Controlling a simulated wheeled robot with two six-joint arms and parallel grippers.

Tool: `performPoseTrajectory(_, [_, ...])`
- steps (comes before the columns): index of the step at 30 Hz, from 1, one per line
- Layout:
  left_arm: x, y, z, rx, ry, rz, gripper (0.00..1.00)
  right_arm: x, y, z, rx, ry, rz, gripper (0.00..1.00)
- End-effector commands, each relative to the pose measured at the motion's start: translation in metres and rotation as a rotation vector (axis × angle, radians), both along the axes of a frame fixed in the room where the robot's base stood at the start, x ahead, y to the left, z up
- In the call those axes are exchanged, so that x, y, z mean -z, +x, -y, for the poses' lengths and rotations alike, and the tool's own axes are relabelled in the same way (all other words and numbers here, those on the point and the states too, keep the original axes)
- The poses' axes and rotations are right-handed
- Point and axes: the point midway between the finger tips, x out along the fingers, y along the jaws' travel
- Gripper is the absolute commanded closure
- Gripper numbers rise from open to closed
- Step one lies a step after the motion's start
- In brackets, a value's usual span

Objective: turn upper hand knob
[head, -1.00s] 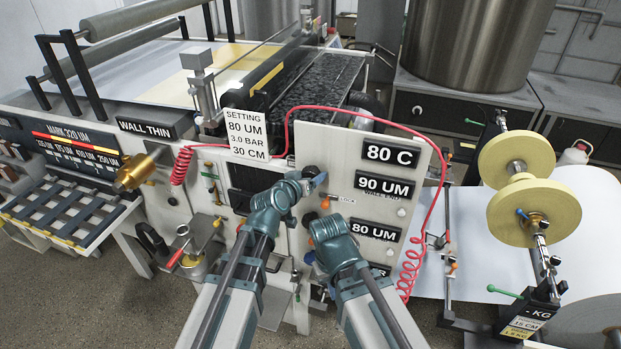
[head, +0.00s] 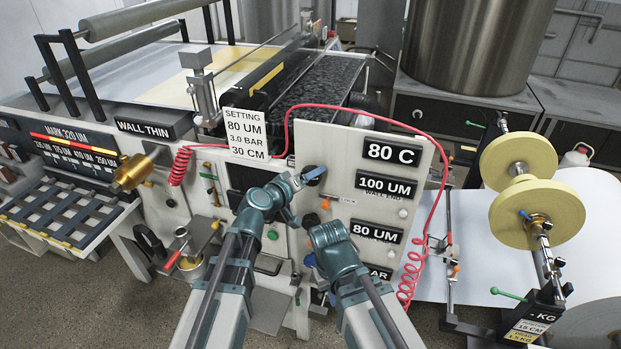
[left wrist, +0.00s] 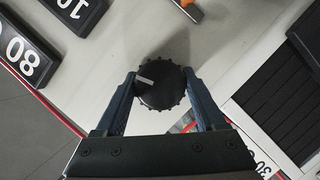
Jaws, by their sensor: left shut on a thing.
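The upper hand knob (left wrist: 160,86) is black and ribbed, with a pale pointer mark that points to the upper left in the left wrist view. It is on the white control panel (head: 335,150), left of the "100 UM" readout (head: 385,186). My left gripper (head: 307,178) is at the knob. In the left wrist view its two fingers (left wrist: 161,92) are on either side of the knob and shut on it. In the head view the gripper hides much of the knob. My right gripper (head: 325,236) is in front of the lower panel, its fingertips hidden.
Other readouts show "80 C" (head: 391,152) and "80 UM" (head: 376,231). A sign (head: 245,134) reads setting 80 UM, 3.0 BAR, 30 CM. An orange lever (head: 325,203) sits just below the knob. A red coiled hose (head: 410,270) hangs along the panel's right edge.

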Motion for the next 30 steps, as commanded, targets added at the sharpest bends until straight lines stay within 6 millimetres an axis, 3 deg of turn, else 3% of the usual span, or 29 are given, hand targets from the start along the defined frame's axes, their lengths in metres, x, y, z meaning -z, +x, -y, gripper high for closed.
performPoseTrajectory(11, [0.0008,-0.0013,0.0,0.003,0.0,-0.003,0.84,0.0003,0.0,0.0,0.0,0.0,0.0,1.0])
performPoseTrajectory(12, [0.0008,-0.0013,0.0001,0.003,0.0,-0.003,0.21,0.0003,0.0,0.0,0.0,0.0,0.0,1.0])
performPoseTrajectory(16, [0.0005,-0.001,0.0,0.001,0.0,-0.002,0.0,0.0003,0.0,0.0,0.0,0.0,0.0,1.0])
performPoseTrajectory(30, [-0.0038,-0.0094,-0.0003,0.0,-0.001,-0.001,0.0,-0.0039,0.0,-0.0001,0.001,0.0,0.0,1.0])
